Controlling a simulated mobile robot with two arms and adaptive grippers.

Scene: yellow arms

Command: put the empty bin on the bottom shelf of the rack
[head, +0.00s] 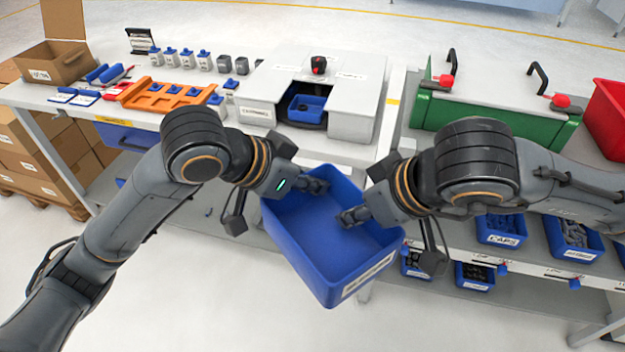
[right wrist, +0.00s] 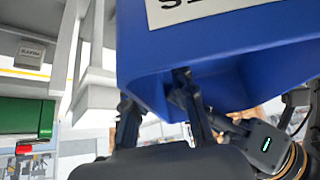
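The empty blue bin (head: 330,280) hangs tilted in front of the workbench, its inside bare and a white label on its near wall. My left gripper (head: 316,186) reaches over its back-left rim, and my right gripper (head: 350,217) over its right rim, with fingers inside. In the right wrist view the bin wall (right wrist: 215,50) runs between my right gripper's fingers (right wrist: 160,110). The left gripper's outer finger is hidden.
The workbench (head: 225,120) behind carries an orange tray (head: 160,96), a grey-white machine (head: 355,105) and small parts. A green box (head: 500,115) and red bin (head: 610,110) stand at right. Cardboard boxes (head: 35,165) are stacked at left. The front floor (head: 200,300) is clear.

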